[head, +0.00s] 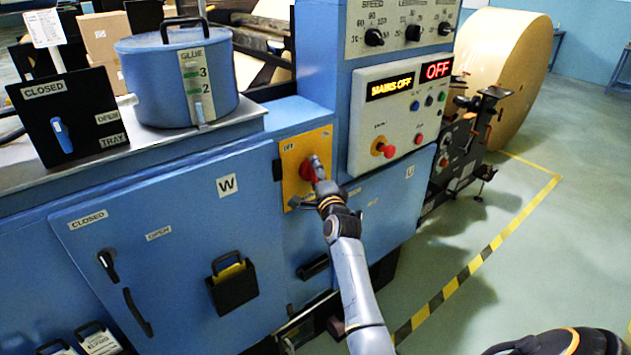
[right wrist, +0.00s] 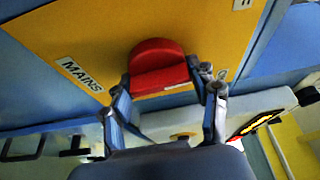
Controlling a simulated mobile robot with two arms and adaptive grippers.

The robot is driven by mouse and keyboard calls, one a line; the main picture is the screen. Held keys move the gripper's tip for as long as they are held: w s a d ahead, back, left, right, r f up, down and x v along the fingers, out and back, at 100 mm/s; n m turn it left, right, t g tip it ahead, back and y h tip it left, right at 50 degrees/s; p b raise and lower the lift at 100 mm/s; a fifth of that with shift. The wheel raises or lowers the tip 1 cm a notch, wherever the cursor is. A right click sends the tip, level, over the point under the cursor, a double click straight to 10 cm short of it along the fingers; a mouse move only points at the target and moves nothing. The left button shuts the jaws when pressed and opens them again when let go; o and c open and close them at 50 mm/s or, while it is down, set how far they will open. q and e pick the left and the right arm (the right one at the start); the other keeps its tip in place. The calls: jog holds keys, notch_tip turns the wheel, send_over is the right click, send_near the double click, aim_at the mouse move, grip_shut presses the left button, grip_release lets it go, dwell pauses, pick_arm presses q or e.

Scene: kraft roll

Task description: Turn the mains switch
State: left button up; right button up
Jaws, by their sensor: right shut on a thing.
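The mains switch (head: 305,169) is a red knob on a yellow plate (head: 291,153) on the blue machine's front. A label above the knob seems to read OFF. In the right wrist view the red knob (right wrist: 158,62) sits between my fingers, beside a MAINS label (right wrist: 78,75). My right gripper (head: 318,182) is shut on the knob, with a finger on each side of it. Its fingers also show in the right wrist view (right wrist: 165,85). The display (head: 390,86) reads MAINS OFF, and a red display (head: 437,69) reads OFF. My left gripper is not in view.
A control panel (head: 400,125) with a red knob and several buttons is up and right of the switch. A cabinet door (head: 180,270) is at lower left. A blue glue pot (head: 150,85) stands above. A large kraft roll (head: 505,65) is behind; floor at right is clear.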

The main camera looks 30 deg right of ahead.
jog(key=n+b, duration=0.1)
jog(key=n+t+b, duration=0.1)
jog(key=n, duration=0.1)
jog(key=n+b, duration=0.1)
jog(key=b, duration=0.1)
jog(key=shift+f+n+t, duration=0.3)
jog(key=shift+t, duration=0.1)
jog(key=shift+r+n+t+y+b, duration=0.1)
jog(key=shift+n+t+y+b, duration=0.25)
jog(key=shift+n+b, duration=0.6)
jog(key=shift+r+n+t+y+b, duration=0.1)
jog(key=shift+n+t+y+b, duration=0.35)
jog(key=shift+n, duration=0.8)
jog(key=o, duration=1.1)
jog(key=shift+o, duration=0.2)
jog(key=shift+r, duration=0.1)
jog(key=v, duration=1.2)
jog(key=shift+a, duration=0.1)
